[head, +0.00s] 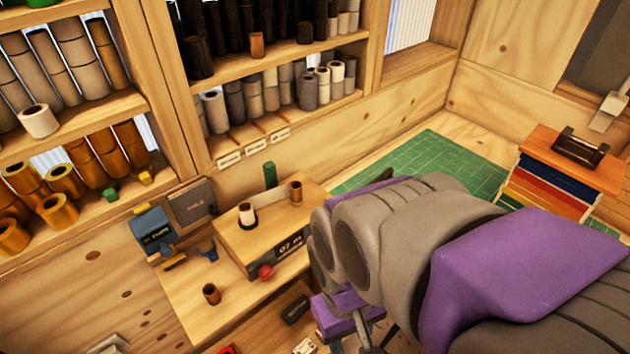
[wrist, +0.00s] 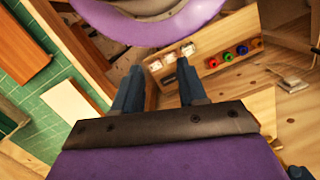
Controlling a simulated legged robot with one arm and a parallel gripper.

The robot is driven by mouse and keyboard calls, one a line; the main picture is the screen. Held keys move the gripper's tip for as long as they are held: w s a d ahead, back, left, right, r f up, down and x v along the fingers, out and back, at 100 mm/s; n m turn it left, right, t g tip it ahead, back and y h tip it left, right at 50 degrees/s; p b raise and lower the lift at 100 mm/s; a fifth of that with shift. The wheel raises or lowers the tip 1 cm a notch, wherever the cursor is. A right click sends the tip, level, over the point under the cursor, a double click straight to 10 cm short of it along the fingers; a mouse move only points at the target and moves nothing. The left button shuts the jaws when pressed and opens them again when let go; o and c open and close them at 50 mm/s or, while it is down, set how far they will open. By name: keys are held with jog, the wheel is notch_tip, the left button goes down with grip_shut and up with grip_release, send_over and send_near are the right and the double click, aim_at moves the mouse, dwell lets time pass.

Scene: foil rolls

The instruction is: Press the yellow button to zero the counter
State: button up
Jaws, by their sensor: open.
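A wooden counter box (head: 270,240) with a dark digit display (head: 291,246) stands on the bench in the head view. A red knob (head: 265,272) sits on its front. In the wrist view, a light wooden panel (wrist: 205,50) carries a row of small coloured knobs (wrist: 242,50), with red, blue and green among them. I cannot clearly pick out a yellow button in either view. My gripper (wrist: 160,66) is open and empty, its two dark blue fingers apart and pointing toward the panel. My arm hides part of the bench right of the counter box in the head view.
Shelves of brown, grey and orange rolls (head: 65,182) rise behind the bench. A teal device (head: 153,230) and a grey book-like block (head: 190,203) stand left of the counter box. A green cutting mat (head: 440,160) and an orange-topped stack (head: 565,160) lie to the right.

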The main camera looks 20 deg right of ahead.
grip_shut()
dwell(1.4)
